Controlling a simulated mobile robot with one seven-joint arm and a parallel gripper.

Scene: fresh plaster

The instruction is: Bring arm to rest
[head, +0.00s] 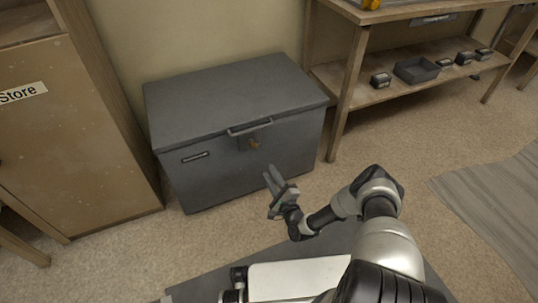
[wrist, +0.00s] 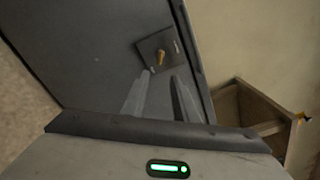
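My arm reaches forward from the lower right in the head view. My gripper (head: 276,186) is in front of a grey metal chest (head: 225,105), below its lock. Its two fingers are apart with nothing between them. They also show in the wrist view (wrist: 158,88), pointing towards the chest's front and its lock plate (wrist: 149,46). A brass-coloured key or knob (wrist: 160,57) sits on that plate and shows in the head view (head: 254,144). The gripper looks clear of the chest. The chest's lid is shut.
A wooden cabinet (head: 65,130) with a "Store" label stands left of the chest. A wooden shelf unit (head: 350,95) stands to the right, with a grey tray (head: 416,70) and small dark boxes on its lower shelf. Open floor (head: 400,145) lies right of my arm.

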